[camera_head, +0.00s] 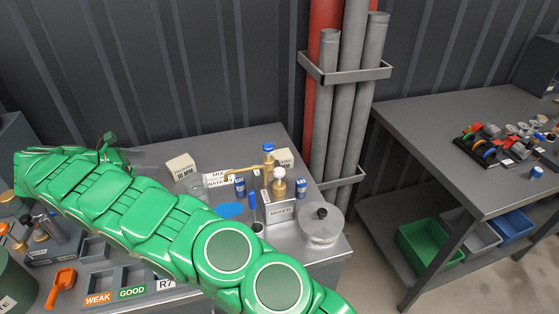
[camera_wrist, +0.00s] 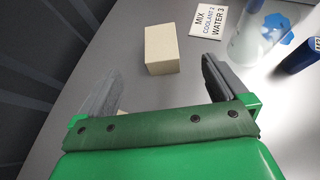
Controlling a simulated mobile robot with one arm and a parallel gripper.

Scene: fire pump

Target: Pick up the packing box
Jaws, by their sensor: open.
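A second beige box (camera_head: 285,157) stands further right near the wall, partly hidden behind brass fittings. My gripper (camera_wrist: 158,82) is open and empty, its two fingers apart, with a gap to the nearer box. In the head view my gripper is left of that box, mostly hidden by my green arm.
A mix card (camera_wrist: 214,19), a clear vessel (camera_wrist: 252,42) and a blue can (camera_wrist: 300,55) are right of the box. The ribbed wall (camera_head: 200,70) is behind the bench.

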